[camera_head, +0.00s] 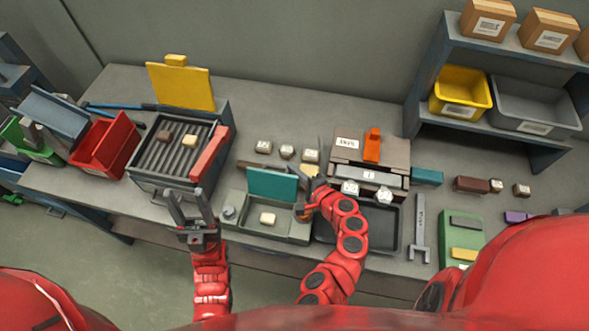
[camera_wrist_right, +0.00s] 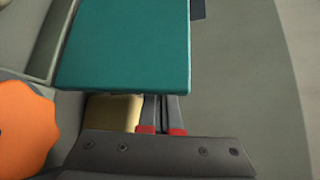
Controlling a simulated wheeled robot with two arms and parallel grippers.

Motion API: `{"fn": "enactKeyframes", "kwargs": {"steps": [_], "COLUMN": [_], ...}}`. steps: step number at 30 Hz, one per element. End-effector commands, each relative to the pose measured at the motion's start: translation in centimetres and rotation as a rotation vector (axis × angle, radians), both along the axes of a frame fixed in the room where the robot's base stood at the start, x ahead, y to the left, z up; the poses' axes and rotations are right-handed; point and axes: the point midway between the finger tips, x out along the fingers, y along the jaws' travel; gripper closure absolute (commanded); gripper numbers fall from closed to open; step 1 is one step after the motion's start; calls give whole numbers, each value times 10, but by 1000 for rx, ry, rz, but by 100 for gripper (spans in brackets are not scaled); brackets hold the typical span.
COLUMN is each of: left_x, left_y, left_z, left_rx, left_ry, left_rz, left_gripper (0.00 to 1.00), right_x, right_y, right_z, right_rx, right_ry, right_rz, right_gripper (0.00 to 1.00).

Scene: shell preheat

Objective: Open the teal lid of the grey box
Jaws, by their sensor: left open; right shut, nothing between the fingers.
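The teal lid (camera_head: 272,184) stands raised, roughly upright, at the back edge of the grey box (camera_head: 246,232). The box's inside shows, with a pale block (camera_head: 268,218) in it. My right gripper (camera_head: 314,182) is just right of the lid. In the right wrist view its shut, empty fingers (camera_wrist_right: 162,115) reach up to the teal lid's edge (camera_wrist_right: 125,45); I cannot tell whether they touch it. An orange knob (camera_wrist_right: 25,125) is at the left of that view. My left gripper (camera_head: 188,197) is open and empty, left of the grey box.
A grill-like unit (camera_head: 142,183) with a raised yellow lid (camera_head: 182,86) stands left of the box. A dark tray (camera_head: 385,238) lies to its right, beneath my right arm. Several labelled blocks (camera_head: 287,152) sit behind. A wrench (camera_head: 420,228) lies further right.

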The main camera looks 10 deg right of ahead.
Motion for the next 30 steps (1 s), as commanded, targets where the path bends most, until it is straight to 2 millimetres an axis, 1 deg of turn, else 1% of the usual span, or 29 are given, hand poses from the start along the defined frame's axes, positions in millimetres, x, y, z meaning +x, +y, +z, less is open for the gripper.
{"fn": "enactKeyframes", "kwargs": {"steps": [2,5,6,9,13,16,21,30], "left_x": [0,0,0,0,0,0,0,0], "left_y": [0,0,0,0,0,0,0,0], "left_z": [-5,-22,-31,-51,-68,-73,-71,-72], "left_rx": [0,0,0,0,0,0,0,0], "left_ry": [0,0,0,0,0,0,0,0], "left_rz": [0,0,0,0,0,0,0,0], "left_gripper": [50,50,50,50,50,50,50,50], "right_x": [0,-3,-4,-9,-14,-16,-17,-15], "right_y": [1,3,3,4,6,7,6,6], "right_z": [-2,-5,-6,-2,5,9,14,14], "right_rx": [-2,-12,-18,-38,-59,-68,-71,-71], "right_ry": [-8,-42,-63,-122,-184,-211,-222,-222], "right_rz": [0,2,2,3,4,4,3,2], "right_gripper": [100,100,100,100,100,100,100,100]}}
